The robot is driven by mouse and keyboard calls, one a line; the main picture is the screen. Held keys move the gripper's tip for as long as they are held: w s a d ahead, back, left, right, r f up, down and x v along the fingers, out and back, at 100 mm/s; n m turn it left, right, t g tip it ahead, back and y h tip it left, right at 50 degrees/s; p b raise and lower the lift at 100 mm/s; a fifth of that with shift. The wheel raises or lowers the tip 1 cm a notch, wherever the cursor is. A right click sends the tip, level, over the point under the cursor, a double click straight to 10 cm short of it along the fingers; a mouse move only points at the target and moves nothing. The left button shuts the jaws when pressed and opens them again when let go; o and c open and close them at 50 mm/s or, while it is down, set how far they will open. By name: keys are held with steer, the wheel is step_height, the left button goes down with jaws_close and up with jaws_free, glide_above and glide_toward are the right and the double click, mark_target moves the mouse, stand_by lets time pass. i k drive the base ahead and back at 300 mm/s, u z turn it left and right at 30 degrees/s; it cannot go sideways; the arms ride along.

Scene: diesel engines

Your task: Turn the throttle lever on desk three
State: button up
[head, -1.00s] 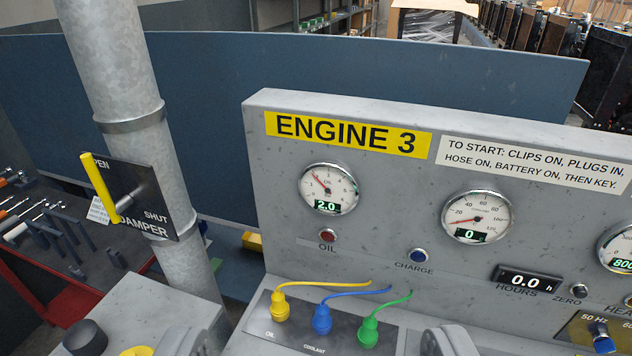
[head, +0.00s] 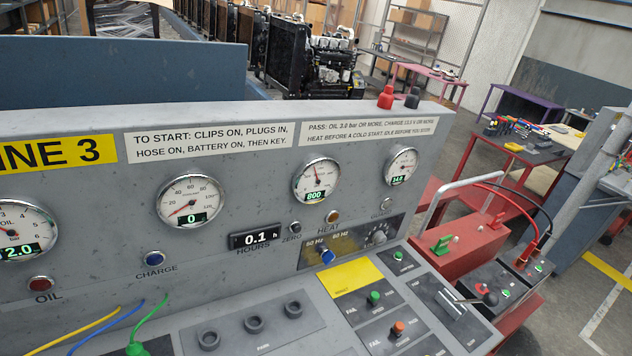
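The grey desk panel (head: 110,215) fills the lower part of the head view. A small dark plate (head: 449,311) with a slot and a pale lever-like bar (head: 460,299) lies on the desk's right side. I cannot read its label or tell for sure that this is the throttle lever. The gauges show 2.0 for oil (head: 20,232), 0 on the second dial (head: 190,201), 800 on the third (head: 316,181) and about 14 on the last (head: 401,166). My gripper is not in view.
Green (head: 374,298) and orange (head: 397,328) buttons sit left of the slotted plate. A red stand with a battery (head: 530,264) and cables is at the right. Grey floor (head: 590,275) shows beyond.

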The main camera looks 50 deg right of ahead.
mark_target(491, 299)
steer(key=z, duration=2.3)
